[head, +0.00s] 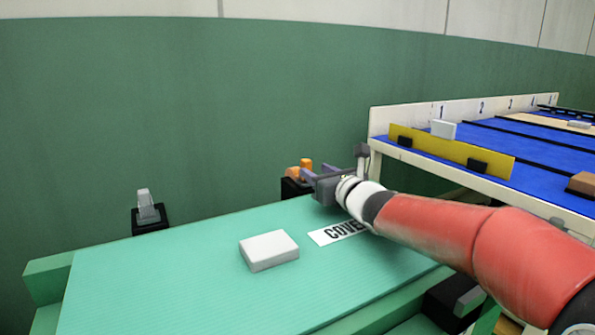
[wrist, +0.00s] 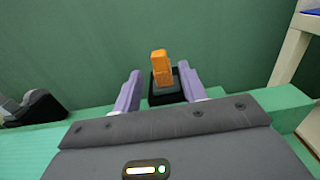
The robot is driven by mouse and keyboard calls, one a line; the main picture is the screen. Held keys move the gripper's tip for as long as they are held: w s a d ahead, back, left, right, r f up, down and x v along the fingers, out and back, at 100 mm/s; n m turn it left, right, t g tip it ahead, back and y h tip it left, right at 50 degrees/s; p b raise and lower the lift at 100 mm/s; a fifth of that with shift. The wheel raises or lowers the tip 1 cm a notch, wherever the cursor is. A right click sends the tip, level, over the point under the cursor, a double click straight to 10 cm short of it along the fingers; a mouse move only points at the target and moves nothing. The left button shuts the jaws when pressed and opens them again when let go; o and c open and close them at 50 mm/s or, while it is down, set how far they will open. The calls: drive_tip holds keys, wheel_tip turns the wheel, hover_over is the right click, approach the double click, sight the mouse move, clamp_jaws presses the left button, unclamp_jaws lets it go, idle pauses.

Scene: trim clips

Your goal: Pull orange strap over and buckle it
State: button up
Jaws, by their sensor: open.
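An orange strap piece (wrist: 160,68) stands upright on a black block (wrist: 165,95) at the far edge of the green table. In the head view the orange piece (head: 306,164) shows just beyond my gripper. My gripper (wrist: 160,80) is open, with its purple fingers to either side of the orange piece in the wrist picture. I cannot tell whether they touch it. In the head view my gripper (head: 306,174) is partly hidden by its own body. A grey clip (head: 146,205) on a black block (head: 150,220) sits farther left along the far edge.
Another black block (head: 447,300) sits at the near edge. A blue-topped table (head: 490,145) with a yellow bar (head: 440,150) stands right.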

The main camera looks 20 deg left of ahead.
sight(302, 163)
drive_tip(key=p+x, duration=0.1)
drive_tip(key=x, duration=0.6)
drive_tip(key=shift+w+a, duration=0.25)
drive_tip(key=shift+w, duration=0.05)
clamp_jaws()
